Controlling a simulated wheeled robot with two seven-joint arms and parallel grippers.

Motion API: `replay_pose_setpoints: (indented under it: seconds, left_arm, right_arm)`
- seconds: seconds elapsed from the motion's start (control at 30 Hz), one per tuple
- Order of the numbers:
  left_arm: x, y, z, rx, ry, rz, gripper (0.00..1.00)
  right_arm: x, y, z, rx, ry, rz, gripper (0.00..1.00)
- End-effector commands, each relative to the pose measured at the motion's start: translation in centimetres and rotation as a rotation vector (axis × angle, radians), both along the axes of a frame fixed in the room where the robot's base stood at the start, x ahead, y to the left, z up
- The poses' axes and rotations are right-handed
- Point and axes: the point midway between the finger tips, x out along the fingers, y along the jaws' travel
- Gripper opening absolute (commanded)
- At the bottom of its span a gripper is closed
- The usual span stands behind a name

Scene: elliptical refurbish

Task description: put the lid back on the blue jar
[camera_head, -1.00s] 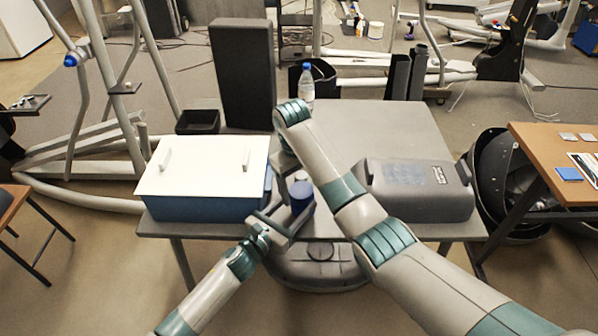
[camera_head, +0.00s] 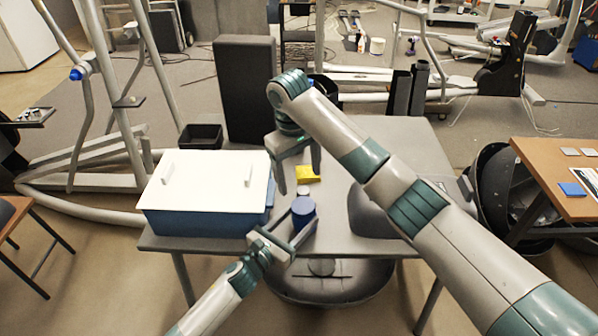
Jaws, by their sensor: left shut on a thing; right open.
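The blue jar (camera_head: 303,212) stands upright near the front edge of the grey table. My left gripper (camera_head: 295,232) is shut on it, its fingers reaching around the jar from the lower left. The jar's top looks like a flat blue disc; I cannot tell whether that is a lid. A small pale round thing (camera_head: 304,190) shows just behind the jar; I cannot tell whether it is the lid. My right gripper (camera_head: 298,180) points down behind the jar, open, its fingers apart with nothing visibly held.
A blue box with a white cover (camera_head: 208,180) stands left on the table (camera_head: 400,137). A yellow block (camera_head: 307,174) lies behind the jar. A grey case (camera_head: 368,212) is at right, partly hidden by my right arm. A black bin (camera_head: 200,137) stands at the back left.

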Motion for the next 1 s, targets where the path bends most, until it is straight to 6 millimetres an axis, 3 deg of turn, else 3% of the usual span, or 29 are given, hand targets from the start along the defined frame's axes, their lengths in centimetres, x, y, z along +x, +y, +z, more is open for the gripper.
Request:
replay_pose_setpoints:
  seconds: [0.47,0.5,0.57,1.0]
  left_arm:
    - [0.03,-0.03,0.13,-0.001,-0.002,-0.001,0.0]
    - [0.03,-0.02,0.13,-0.001,-0.002,-0.001,0.64]
    - [0.03,-0.02,0.11,-0.001,-0.002,0.0,0.76]
    - [-0.32,0.32,-0.09,0.001,0.0,0.001,0.76]
  right_arm:
    - [-0.1,0.06,0.92,-0.001,0.002,0.0,0.73]
    - [-0.1,0.06,0.91,-0.001,0.002,0.0,0.73]
    - [-0.1,0.06,0.9,-0.001,0.002,0.0,0.73]
    - [-0.1,0.07,0.79,-0.001,0.002,0.0,0.73]
